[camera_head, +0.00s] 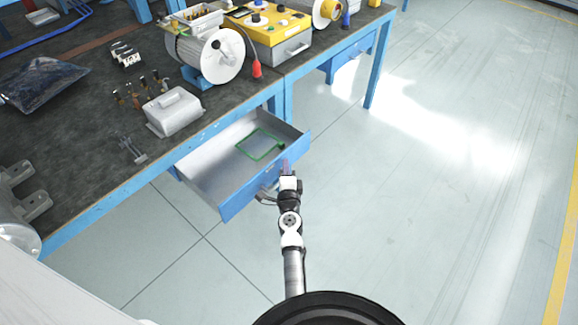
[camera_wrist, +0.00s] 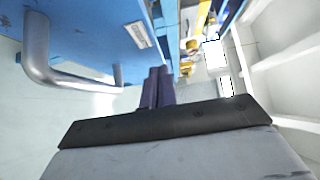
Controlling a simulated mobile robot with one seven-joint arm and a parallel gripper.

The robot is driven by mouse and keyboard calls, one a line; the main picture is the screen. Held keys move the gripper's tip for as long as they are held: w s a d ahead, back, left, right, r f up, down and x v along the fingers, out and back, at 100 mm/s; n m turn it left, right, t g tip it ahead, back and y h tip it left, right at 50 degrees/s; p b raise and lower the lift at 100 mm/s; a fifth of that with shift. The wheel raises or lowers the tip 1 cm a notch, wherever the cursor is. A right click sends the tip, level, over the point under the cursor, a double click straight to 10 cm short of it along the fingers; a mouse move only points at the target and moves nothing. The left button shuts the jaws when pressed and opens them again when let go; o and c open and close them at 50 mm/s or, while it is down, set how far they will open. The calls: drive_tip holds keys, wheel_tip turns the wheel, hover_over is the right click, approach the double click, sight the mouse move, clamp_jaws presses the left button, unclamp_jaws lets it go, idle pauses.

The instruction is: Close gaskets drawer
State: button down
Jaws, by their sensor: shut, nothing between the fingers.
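The drawer (camera_head: 207,178) under the bench stands open, pulled out towards the right of the head view. Its blue front (camera_head: 240,200) also fills the upper left of the wrist view (camera_wrist: 90,30), with a grey bar handle (camera_wrist: 60,75) and a small label plate. A green gasket frame (camera_head: 260,145) lies inside the drawer. My gripper (camera_head: 286,168) is at the drawer front, near its middle to far part. In the wrist view my gripper's fingers (camera_wrist: 155,88) are together and empty, beside the blue front and right of the handle. I cannot tell whether they touch the front.
The bench top (camera_head: 75,140) carries a motor (camera_head: 210,55), a grey cover (camera_head: 174,111), a yellow control box (camera_head: 270,35) and small parts. Another blue drawer (camera_head: 350,62) further along looks shut. The floor (camera_head: 430,200) right of the open drawer is clear.

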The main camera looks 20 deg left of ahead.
drive_tip(key=shift+w+a, duration=0.2)
drive_tip(key=shift+a, duration=0.3)
